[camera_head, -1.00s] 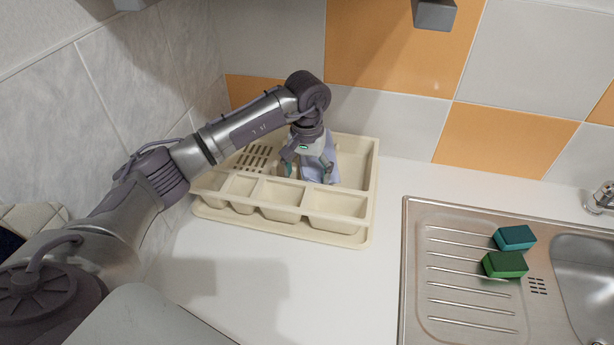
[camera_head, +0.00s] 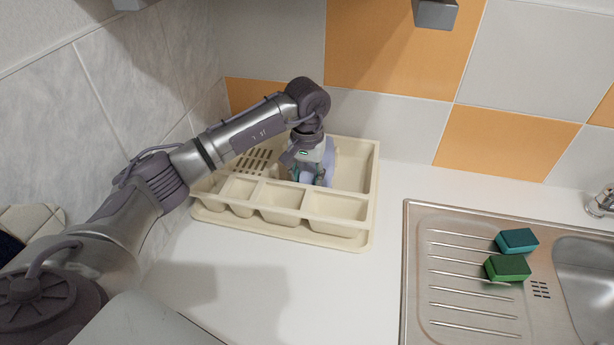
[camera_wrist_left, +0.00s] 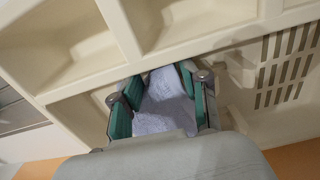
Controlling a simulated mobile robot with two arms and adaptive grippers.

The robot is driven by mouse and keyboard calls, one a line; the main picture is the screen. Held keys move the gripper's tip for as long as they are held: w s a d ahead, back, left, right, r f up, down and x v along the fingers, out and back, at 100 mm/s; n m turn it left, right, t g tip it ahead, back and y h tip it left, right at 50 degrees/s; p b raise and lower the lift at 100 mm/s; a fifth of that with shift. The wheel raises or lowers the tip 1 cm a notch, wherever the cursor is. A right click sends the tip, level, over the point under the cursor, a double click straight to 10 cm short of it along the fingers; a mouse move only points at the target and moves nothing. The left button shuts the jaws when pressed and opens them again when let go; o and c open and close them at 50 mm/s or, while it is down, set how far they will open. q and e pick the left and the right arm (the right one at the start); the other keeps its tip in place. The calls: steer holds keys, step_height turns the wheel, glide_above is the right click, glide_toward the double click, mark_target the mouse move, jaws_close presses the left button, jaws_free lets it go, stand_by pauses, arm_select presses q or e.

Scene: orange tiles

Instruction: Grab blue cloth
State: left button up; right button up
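The blue cloth (camera_head: 329,158) is pale blue-lilac and sits crumpled in the rear part of the cream tray, partly hidden by my left gripper. My left gripper (camera_head: 308,175) points down into the tray at the cloth. In the left wrist view, the gripper's green-padded fingers (camera_wrist_left: 160,92) stand apart, one on each side of the cloth (camera_wrist_left: 165,105). The cloth fills much of the gap and seems to touch the right-hand finger. A firm hold does not show. My right gripper is not in view.
The cream cutlery tray (camera_head: 366,205) has low dividers and a slotted left part, near the tiled walls. A steel sink (camera_head: 470,300) lies to the right, with a teal sponge (camera_head: 516,240) and a green sponge (camera_head: 507,268) on its drainer. The white counter in front is clear.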

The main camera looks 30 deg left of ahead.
arm_select(q)
jaws_close()
stand_by(0.3)
step_height(320, 180, up, 12)
steer(key=p, duration=0.5)
steer(key=shift+p, duration=0.3)
steer(key=shift+r, duration=0.15)
